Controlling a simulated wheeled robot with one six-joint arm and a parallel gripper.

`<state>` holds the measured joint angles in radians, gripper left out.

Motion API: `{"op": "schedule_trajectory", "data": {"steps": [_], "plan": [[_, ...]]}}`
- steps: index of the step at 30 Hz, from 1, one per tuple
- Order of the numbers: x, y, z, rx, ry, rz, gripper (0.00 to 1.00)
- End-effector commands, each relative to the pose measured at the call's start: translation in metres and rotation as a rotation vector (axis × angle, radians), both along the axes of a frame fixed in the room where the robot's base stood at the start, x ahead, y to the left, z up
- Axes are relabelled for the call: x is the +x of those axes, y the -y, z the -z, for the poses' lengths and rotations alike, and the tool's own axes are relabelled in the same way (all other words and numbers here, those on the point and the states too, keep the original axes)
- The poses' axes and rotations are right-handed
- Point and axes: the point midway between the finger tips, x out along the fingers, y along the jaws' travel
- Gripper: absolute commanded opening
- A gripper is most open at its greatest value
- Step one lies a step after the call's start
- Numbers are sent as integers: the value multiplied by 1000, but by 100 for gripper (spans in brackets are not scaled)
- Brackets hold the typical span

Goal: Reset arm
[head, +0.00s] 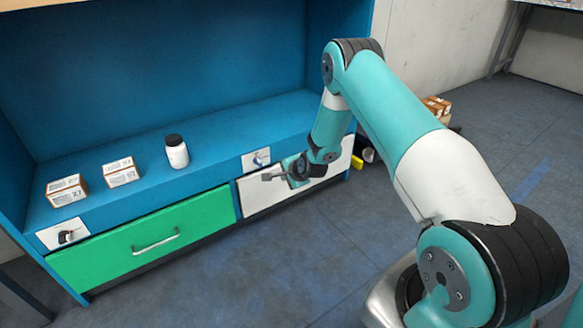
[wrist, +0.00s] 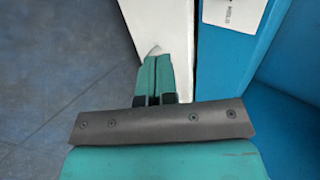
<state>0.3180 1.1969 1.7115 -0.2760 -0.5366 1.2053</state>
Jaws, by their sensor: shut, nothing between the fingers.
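My arm reaches from the lower right across the head view and bends down toward the cabinet. My gripper (head: 268,177) is in front of the white drawer (head: 290,190) on the cabinet's right side. In the wrist view my gripper (wrist: 158,65) has its teal fingers together, with nothing between them. The fingertips overlap the white drawer front (wrist: 165,25) in that view; I cannot tell whether they touch it.
The blue cabinet (head: 225,135) carries two small boxes, a left one (head: 67,190) and a right one (head: 121,172), and a white bottle with a dark lid (head: 176,151). A green drawer (head: 140,240) with a handle is shut at left. Open floor (head: 270,265) lies in front.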

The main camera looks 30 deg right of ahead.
Motion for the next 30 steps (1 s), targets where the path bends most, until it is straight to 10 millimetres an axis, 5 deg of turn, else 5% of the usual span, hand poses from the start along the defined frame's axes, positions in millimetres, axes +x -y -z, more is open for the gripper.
{"op": "schedule_trajectory", "data": {"steps": [6, 13, 16, 20, 23, 26, 30], "plan": [[-19, -1, -19, 1, -2, -1, 0], [-22, -1, -20, 1, -2, -4, 0], [-19, -11, -37, -13, -8, -47, 0], [-18, -53, -93, -70, -39, -225, 0], [-33, -102, -153, -139, -74, -443, 0], [-65, -150, -210, -217, -101, -682, 0], [-131, -209, -280, -329, -120, -1027, 0]]}}
